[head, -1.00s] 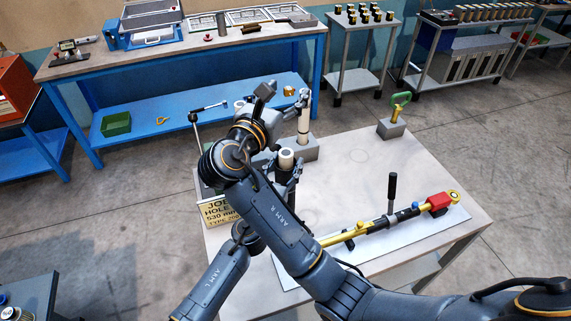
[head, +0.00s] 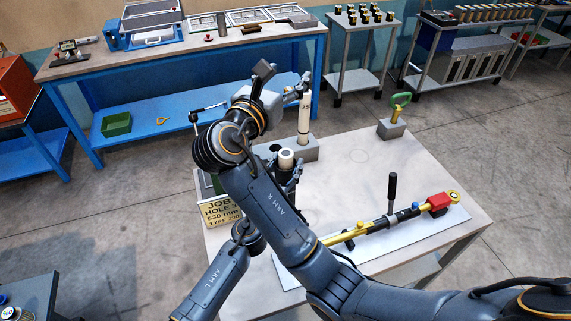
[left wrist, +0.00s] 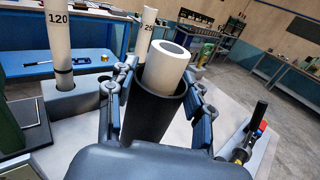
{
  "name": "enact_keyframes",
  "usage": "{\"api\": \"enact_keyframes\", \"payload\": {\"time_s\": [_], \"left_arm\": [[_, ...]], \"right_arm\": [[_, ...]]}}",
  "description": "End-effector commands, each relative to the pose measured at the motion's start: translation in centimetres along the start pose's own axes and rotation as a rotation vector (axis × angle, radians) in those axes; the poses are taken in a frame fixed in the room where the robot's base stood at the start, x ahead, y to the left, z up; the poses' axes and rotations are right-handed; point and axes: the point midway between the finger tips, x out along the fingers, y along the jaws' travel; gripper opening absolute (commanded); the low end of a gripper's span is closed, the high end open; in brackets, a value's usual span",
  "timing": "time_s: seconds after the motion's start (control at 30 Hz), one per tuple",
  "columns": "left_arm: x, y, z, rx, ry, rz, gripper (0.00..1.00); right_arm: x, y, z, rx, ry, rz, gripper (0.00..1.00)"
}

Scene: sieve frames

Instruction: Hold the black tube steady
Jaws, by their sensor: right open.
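The black tube (left wrist: 148,112) stands between the fingers of my left gripper (left wrist: 158,108) in the left wrist view, with a thick white cylinder (left wrist: 166,62) sticking out of its open top. The fingers lie along both sides of the tube and look closed on it. In the head view the white cylinder's top (head: 286,155) shows above my left gripper (head: 286,174), partly hidden behind my right arm. My right gripper (head: 286,86) is open, close to the top of a tall white rod (head: 304,120); whether it touches the rod is unclear.
White rods marked 120 (left wrist: 60,50) and 25 (left wrist: 147,30) stand in the left wrist view. A yellow and black tool with a red block (head: 438,203) lies on the table's right. A green-handled piece (head: 399,106) stands at the back. A job sign (head: 220,211) is at the left edge.

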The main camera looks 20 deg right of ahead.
Motion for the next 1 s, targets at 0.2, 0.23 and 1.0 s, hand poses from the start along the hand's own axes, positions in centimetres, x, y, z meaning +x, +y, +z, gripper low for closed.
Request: {"api": "enact_keyframes", "payload": {"time_s": [0.2, 0.23, 1.0], "left_arm": [[0.0, 0.0, 0.0, 0.000, 0.000, 0.000, 0.78], [0.0, 0.0, 0.0, 0.000, 0.000, 0.000, 0.78], [-9.1, 0.0, -0.1, 0.000, 0.002, -0.001, 0.78]], "right_arm": [[0.0, 0.0, 0.0, 0.000, 0.000, 0.000, 0.59], [0.0, 0.0, 0.0, 0.000, 0.000, 0.000, 0.59], [0.0, 0.0, 0.0, 0.000, 0.000, 0.000, 0.59]]}}
